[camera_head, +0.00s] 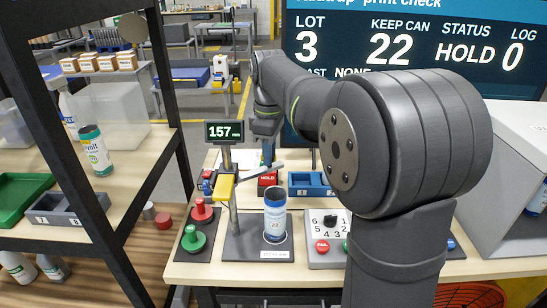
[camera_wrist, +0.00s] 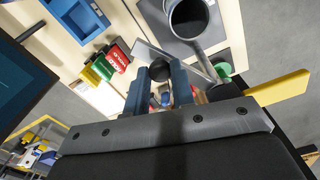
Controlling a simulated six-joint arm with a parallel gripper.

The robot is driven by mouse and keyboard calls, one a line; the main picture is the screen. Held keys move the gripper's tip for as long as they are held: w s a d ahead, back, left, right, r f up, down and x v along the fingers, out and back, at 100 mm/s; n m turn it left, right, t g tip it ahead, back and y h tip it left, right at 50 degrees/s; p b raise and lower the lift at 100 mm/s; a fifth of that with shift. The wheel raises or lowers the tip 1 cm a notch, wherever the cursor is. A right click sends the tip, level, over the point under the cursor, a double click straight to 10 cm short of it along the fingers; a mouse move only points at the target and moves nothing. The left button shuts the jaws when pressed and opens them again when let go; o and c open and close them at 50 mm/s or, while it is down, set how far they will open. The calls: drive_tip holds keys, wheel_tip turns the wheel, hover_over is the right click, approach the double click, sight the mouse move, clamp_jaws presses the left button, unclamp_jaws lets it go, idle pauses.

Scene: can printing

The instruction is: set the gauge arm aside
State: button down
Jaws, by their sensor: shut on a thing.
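The gauge stand has an upright post (camera_head: 233,210) with a yellow part (camera_head: 223,188) and a display reading 157 on top. The gauge arm (camera_head: 255,172) is a thin grey bar reaching right from the post, above and behind the can. In the wrist view the bar (camera_wrist: 148,52) passes by a black knob (camera_wrist: 160,71). My gripper (camera_head: 267,156) has its blue fingers shut around that knob (camera_wrist: 158,80). A blue and white can (camera_head: 275,220) marked 22 stands upright on the gauge's dark base (camera_head: 240,247); its open top (camera_wrist: 188,18) shows in the wrist view.
A red HOLD box (camera_head: 267,180) and a blue tray (camera_head: 311,184) are behind the can. A control panel (camera_head: 325,255) with a dial is right of it. Red (camera_head: 202,211) and green (camera_head: 193,239) knobs are left. A shelf (camera_head: 100,185) stands farther left.

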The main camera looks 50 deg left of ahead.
drive_tip(key=s+a+n, duration=0.3)
drive_tip(key=a+n, duration=0.7)
drive_tip(key=n, duration=0.2)
drive_tip(key=shift+a, duration=0.35)
drive_tip(key=c, duration=1.2)
unclamp_jaws()
wheel_tip(320, 180, up, 12)
drive_tip(key=shift+f, duration=0.1)
